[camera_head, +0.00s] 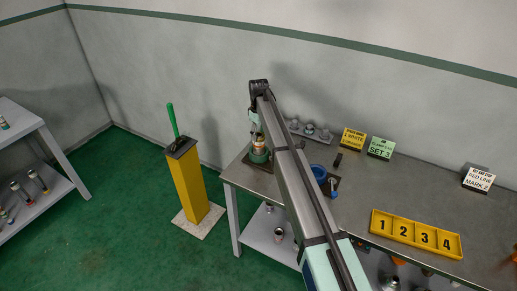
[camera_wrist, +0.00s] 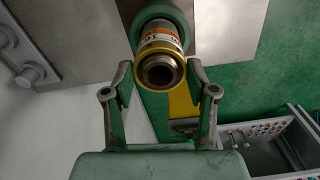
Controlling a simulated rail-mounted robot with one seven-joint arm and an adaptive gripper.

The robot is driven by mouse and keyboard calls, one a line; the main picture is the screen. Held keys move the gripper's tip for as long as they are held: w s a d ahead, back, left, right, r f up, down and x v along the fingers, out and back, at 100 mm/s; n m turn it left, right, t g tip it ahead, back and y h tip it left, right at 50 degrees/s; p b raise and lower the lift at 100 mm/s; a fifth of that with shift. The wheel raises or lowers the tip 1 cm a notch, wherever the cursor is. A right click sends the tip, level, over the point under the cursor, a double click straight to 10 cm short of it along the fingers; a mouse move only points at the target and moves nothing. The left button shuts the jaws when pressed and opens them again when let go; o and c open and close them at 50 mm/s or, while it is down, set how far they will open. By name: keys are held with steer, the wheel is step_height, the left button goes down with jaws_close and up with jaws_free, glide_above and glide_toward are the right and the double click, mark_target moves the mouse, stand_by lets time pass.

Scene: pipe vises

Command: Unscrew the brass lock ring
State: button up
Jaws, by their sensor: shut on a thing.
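The brass lock ring (camera_wrist: 144,55) is a yellow-gold band around the near end of a fitting in the wrist view. The fitting (camera_wrist: 157,34) has a dark open bore and a white and orange label behind the ring. A green holder (camera_wrist: 181,18) surrounds the fitting farther back. My gripper (camera_wrist: 160,75) has one finger on each side of the ring and is shut on it. In the head view, the green holder (camera_head: 259,157) stands at the bench's left end, below my arm's end. My arm hides part of this area.
The bench (camera_head: 420,195) carries a blue round part (camera_head: 319,172), a yellow numbered tray (camera_head: 416,233) and several sign cards. A yellow post (camera_head: 190,185) with a green handle stands left of the bench. Green floor lies clear between the post and the left shelf (camera_head: 35,140).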

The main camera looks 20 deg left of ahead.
steer(key=n, duration=0.7)
steer(key=shift+n, duration=0.3)
steer(key=n, duration=0.6)
steer(key=shift+n, duration=0.4)
steer(key=o, duration=1.3)
